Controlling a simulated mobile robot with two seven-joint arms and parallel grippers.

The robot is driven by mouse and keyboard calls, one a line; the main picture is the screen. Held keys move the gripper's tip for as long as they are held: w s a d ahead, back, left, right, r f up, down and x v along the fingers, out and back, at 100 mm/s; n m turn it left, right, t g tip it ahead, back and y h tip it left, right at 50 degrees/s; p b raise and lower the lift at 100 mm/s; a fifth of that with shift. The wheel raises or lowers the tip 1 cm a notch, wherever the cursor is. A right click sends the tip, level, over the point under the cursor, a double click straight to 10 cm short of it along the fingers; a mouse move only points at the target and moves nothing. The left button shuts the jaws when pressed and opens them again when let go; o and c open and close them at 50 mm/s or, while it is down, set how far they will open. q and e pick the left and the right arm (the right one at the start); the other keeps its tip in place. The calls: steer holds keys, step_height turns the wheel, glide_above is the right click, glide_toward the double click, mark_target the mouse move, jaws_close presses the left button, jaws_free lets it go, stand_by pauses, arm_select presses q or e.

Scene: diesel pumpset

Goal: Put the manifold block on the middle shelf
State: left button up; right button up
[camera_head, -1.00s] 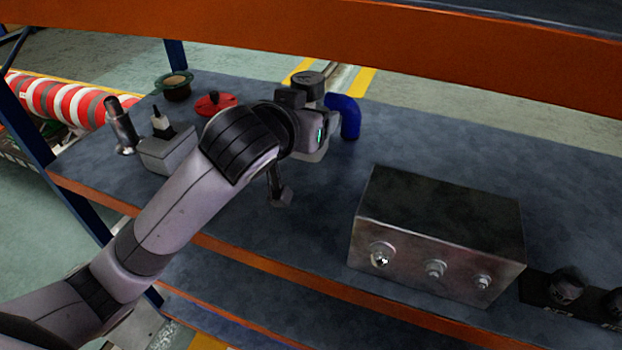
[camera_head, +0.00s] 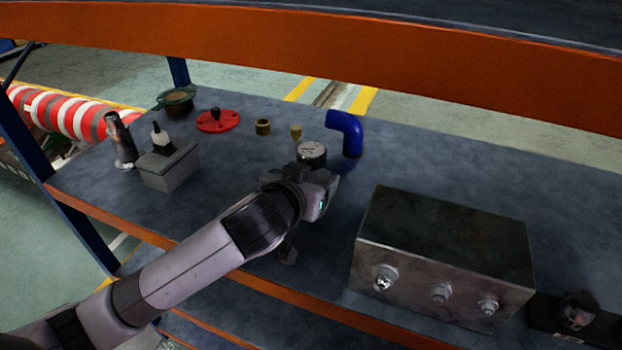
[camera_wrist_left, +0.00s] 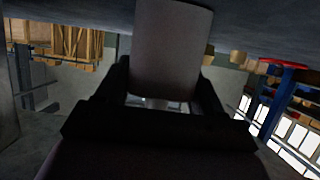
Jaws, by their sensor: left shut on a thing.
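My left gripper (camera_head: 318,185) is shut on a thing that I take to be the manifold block. Most of it is hidden by the gripper in the head view. In the left wrist view a grey body (camera_wrist_left: 170,50) sits between the two fingers. The gripper is over the front half of the blue-grey shelf (camera_head: 240,105). Whether the held thing touches the shelf I cannot tell. My right gripper is not in view.
A large metal box (camera_head: 445,250) with three fittings stands to the right. A blue elbow (camera_head: 345,133) and two small brass pieces (camera_head: 263,127) are behind the gripper. A red flange (camera_head: 217,120) and grey block (camera_head: 168,165) are left. An orange beam (camera_head: 300,50) crosses above.

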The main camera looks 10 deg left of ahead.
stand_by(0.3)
arm_select(q)
steer(key=o, duration=1.5)
steer(key=shift+f, duration=0.1)
steer(key=shift+c, duration=0.2)
steer(key=v, duration=1.2)
